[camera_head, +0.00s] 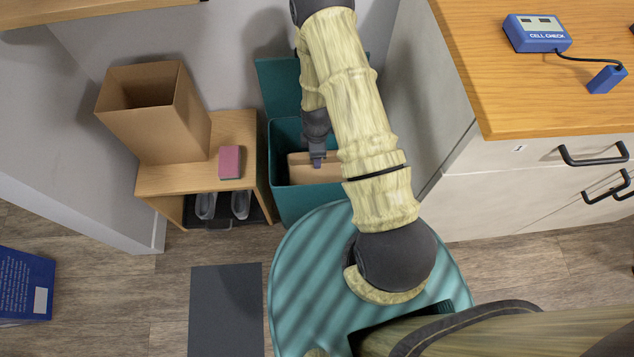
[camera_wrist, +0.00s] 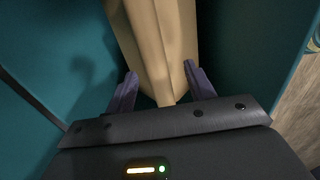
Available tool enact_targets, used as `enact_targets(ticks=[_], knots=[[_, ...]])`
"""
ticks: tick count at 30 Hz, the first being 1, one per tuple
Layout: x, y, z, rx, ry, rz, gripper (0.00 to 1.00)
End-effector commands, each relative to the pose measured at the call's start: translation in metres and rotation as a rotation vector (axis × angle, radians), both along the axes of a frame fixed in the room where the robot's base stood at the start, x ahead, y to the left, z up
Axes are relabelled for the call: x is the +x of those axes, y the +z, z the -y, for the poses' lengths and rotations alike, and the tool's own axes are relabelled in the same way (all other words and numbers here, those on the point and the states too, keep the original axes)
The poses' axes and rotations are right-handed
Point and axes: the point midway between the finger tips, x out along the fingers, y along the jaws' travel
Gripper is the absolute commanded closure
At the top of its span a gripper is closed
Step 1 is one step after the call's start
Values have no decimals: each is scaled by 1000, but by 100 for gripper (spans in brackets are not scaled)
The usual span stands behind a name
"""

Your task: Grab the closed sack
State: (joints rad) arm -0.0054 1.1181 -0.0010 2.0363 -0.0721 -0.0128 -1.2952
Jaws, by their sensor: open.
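The closed sack (camera_head: 300,172) is tan and lies inside a teal bin (camera_head: 289,207), partly hidden by my arm. In the wrist view the sack (camera_wrist: 158,35) rises as a pale brown, folded shape, with a narrow ridge pointing down between my fingers. My gripper (camera_head: 317,161) reaches down into the bin at the sack. In the wrist view my gripper (camera_wrist: 160,80) is open, with one purple finger on each side of the sack's narrow end. I cannot tell whether either finger touches it.
The bin's teal walls (camera_wrist: 50,60) stand close on both sides of the fingers. A wooden stand (camera_head: 190,179) to the left bears an open cardboard box (camera_head: 170,125) and a pink block (camera_head: 230,162). A white drawer cabinet (camera_head: 480,195) stands close on the right.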

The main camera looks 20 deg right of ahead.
Motion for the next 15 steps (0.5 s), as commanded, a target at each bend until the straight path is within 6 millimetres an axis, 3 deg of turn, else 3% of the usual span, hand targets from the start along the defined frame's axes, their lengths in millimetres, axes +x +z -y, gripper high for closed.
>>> enact_targets(ticks=[1,6,15], knots=[[0,-13,2,-1,-2,-2,46],[0,-30,2,0,0,-1,46],[1,-30,1,0,1,0,46]])
